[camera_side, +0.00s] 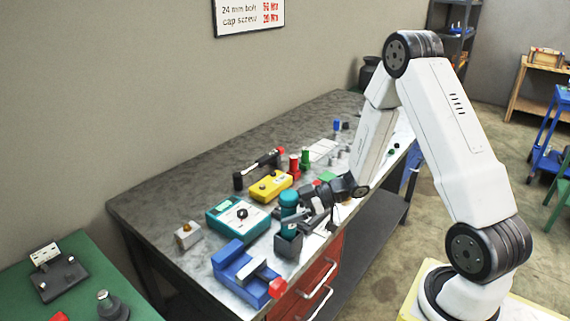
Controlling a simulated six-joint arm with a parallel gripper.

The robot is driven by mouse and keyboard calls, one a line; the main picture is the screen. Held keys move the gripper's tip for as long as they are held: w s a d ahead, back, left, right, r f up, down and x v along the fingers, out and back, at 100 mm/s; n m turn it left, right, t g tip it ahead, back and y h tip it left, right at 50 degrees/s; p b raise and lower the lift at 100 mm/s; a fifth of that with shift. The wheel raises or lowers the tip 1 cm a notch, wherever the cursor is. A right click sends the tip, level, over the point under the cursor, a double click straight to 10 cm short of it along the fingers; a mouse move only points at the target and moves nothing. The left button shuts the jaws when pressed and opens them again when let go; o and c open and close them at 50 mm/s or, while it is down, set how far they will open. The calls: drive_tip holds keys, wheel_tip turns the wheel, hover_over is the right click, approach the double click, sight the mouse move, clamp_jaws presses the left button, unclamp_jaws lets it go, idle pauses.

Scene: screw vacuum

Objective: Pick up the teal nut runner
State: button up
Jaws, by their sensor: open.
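The teal nut runner (289,202) stands upright in a dark grey square holder (288,245) near the front edge of the workbench. Its rounded teal top and body show above the holder; its lower end is hidden inside. My gripper (305,218) is open and level with the tool's body, coming from the right. The fingers are at or around the teal body; the view is too small to tell whether they touch it.
A blue vise (240,270) with a red end stands left of the holder. A teal box with a dial (238,216), a yellow box (270,187) and red and green cylinders (294,165) stand behind. The grey workbench (160,205) is clear toward the wall.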

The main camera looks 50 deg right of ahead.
clamp_jaws()
drive_tip(key=shift+r, duration=5.1)
